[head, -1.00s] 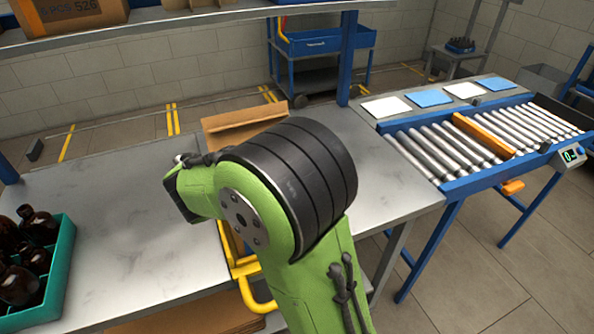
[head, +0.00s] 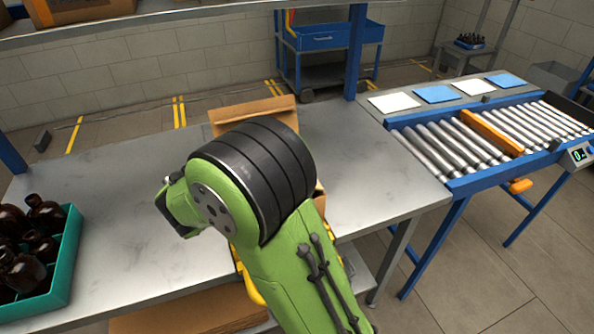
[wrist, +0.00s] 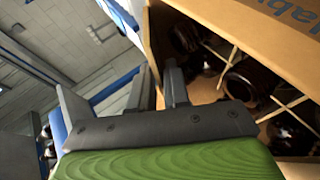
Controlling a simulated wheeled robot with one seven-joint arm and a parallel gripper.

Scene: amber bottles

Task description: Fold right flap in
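The carton is mostly hidden behind my arm in the head view. Its far flap (head: 252,112) stands up and outward, and a small piece of its right side (head: 320,194) shows beside my arm. In the wrist view the open carton (wrist: 205,88) holds dark bottles (wrist: 247,82) between pale dividers, and a flap with blue print (wrist: 285,35) stands up at the upper right. My gripper (wrist: 158,88) has its dark fingers by the carton's edge, pointing along it. The small gap between the fingers is unclear, and the head view hides them. I cannot tell whether they touch the carton.
A teal crate (head: 66,262) of amber bottles stands at the left on the grey bench (head: 125,215). A roller conveyor (head: 455,148) with an orange bar lies to the right, with white and blue sheets beyond. A shelf (head: 200,22) overhangs the bench's back.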

